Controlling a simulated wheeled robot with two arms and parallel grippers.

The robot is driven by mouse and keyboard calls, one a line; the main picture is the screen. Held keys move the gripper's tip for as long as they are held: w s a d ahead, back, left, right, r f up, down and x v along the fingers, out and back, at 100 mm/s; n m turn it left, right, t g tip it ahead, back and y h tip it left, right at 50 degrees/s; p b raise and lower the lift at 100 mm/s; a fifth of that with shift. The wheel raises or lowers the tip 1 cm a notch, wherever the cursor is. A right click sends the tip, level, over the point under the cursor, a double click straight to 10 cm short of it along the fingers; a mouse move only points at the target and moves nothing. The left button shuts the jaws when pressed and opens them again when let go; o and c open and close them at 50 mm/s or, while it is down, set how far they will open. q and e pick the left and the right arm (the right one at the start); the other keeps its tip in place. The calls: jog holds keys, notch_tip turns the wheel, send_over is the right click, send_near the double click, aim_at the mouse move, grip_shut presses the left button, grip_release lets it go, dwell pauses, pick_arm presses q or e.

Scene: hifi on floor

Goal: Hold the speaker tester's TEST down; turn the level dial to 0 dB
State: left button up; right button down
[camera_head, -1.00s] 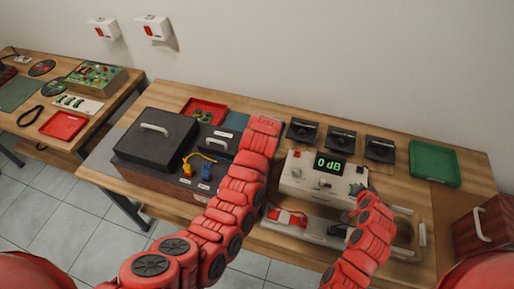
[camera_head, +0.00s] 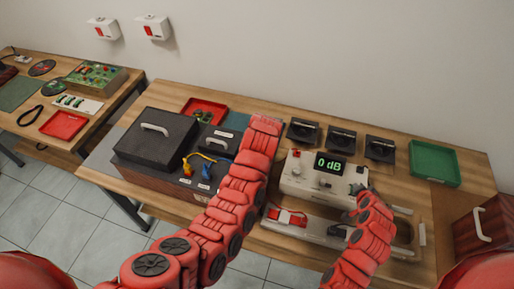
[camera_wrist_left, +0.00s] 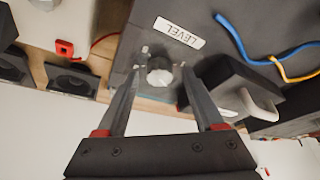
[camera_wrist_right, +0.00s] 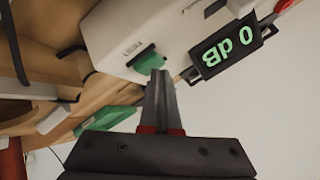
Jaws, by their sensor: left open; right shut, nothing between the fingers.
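The white speaker tester (camera_head: 312,185) stands on the bench, and its display (camera_head: 330,165) reads 0 dB. In the right wrist view the display (camera_wrist_right: 228,45) shows upside down. My right gripper (camera_wrist_right: 156,74) is shut and empty, its tips at the green TEST button (camera_wrist_right: 147,58); whether the button is pressed in I cannot tell. In the left wrist view the pale level dial (camera_wrist_left: 160,72) sits by a LEVEL label (camera_wrist_left: 179,32). My left gripper (camera_wrist_left: 160,66) is open, its fingers either side of the dial, with gaps visible. The left arm hides the dial in the head view.
A dark box (camera_head: 157,140) and yellow and blue cables (camera_head: 196,164) lie left of my left arm. Several black speaker units (camera_head: 341,138) stand behind the tester. A green tray (camera_head: 434,162) is at right.

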pick_arm(q)
jog(key=v, duration=1.2)
jog(key=shift+s, duration=0.1)
pick_arm(e)
jog(key=shift+r, duration=0.15)
dwell(1.5)
jog(key=shift+r, duration=0.8)
notch_tip(320, 180, up, 5)
jog(key=shift+r, duration=0.1)
dwell(0.6)
